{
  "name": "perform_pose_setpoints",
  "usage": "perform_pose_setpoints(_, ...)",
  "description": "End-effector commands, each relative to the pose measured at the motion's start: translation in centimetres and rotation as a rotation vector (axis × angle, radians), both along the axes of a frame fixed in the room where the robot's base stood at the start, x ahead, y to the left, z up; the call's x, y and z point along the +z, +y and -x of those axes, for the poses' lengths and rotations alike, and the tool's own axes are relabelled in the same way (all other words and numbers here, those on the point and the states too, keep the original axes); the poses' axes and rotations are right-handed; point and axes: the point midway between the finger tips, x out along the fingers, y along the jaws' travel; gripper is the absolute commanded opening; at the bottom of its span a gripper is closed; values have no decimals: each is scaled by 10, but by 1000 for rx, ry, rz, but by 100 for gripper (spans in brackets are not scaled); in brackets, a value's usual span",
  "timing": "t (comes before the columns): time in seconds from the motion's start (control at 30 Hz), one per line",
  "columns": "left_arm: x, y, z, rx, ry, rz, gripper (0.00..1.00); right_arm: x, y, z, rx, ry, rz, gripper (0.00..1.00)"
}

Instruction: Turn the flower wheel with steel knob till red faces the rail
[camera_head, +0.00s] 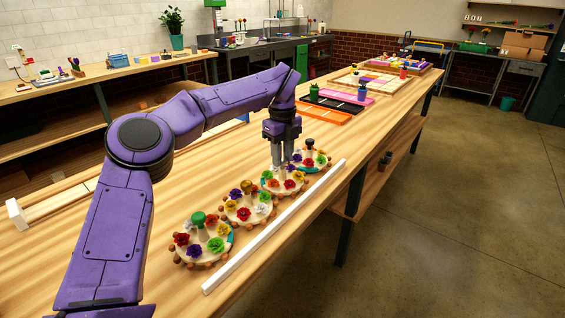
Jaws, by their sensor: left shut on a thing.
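Several round flower wheels stand in a row along a white rail (275,226). My left gripper (283,160) points down over the third wheel from the front (283,190). It is shut on that wheel's knob, which the fingers mostly hide, so its steel finish is hard to make out. On this wheel a red flower (289,184) sits on the near side toward the rail, between a purple flower (273,183) and an orange one (298,175). A green flower (267,174) is at its left. I cannot tell whether red squarely faces the rail. My right gripper is not in view.
A green-knobbed wheel (203,247) and a brown-knobbed wheel (248,210) stand nearer, and a black-knobbed wheel (310,160) just beyond. The wheels are close together. Orange (325,109) and pink (343,92) trays lie farther back. The wooden tabletop left of the wheels is clear.

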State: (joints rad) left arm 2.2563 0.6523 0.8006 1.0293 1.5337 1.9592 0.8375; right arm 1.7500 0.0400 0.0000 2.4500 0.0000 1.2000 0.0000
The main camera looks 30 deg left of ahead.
Motion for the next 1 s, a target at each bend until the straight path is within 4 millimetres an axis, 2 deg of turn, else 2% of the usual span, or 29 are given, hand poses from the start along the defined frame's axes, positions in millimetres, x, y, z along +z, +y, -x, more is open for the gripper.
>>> perform_pose_setpoints(0.03, -4, 0, 0, 40, -2, -1, 1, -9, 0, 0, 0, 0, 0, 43)
perform_pose_setpoints(0.1, -4, 0, -1, 100, -3, -1, 1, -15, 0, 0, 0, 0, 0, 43)
perform_pose_setpoints(0.4, -2, 0, 0, 315, -2, 0, 1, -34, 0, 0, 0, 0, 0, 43)
perform_pose_setpoints(0.7, -1, 0, 0, 428, -2, 0, 1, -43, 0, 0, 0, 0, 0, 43)
perform_pose_setpoints(1.0, 0, 0, 0, 453, -1, -2, 1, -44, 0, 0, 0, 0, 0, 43)
